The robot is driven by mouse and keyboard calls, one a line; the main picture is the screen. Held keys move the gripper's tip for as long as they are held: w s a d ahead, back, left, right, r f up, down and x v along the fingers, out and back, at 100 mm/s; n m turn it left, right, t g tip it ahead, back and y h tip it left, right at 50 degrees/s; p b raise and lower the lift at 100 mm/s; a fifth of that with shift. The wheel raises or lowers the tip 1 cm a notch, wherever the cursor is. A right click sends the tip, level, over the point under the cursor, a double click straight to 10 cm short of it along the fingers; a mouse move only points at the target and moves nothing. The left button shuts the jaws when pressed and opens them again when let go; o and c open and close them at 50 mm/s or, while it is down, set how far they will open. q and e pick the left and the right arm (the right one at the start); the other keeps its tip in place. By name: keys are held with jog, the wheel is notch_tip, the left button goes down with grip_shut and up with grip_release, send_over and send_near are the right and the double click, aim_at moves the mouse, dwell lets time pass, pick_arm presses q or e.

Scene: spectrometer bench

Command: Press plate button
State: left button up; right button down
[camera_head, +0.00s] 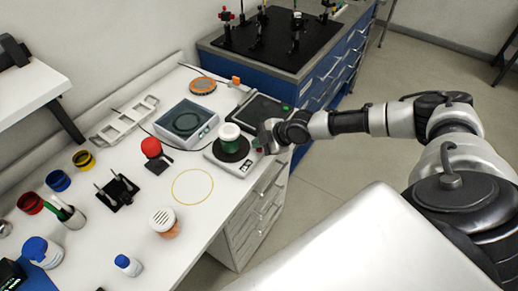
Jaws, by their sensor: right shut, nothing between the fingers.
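A small white bench device (213,154) with a dark round plate stands near the bench's right edge. A green container with a white lid (230,134) stands on its plate. My right gripper (262,143) is shut and empty, close to the device's right side, just right of the container. A small red spot (258,150) shows beside the fingertips; I cannot tell whether the fingers touch it. The gripper partly hides this side of the device. My left gripper is not in view.
A grey device with a round plate (187,121) and a black tray-like device (262,108) stand behind. A red ball-like object (151,147), a yellow ring (193,186) and several jars lie left on the white bench (190,240). Open floor (350,170) lies right.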

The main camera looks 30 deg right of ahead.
aim_at(259, 150)
jog(key=shift+f, duration=0.3)
dwell(0.5)
jog(key=shift+r, duration=0.75)
jog(key=shift+p, duration=0.3)
notch_tip(259, 150, up, 6)
jog(key=p, duration=0.4)
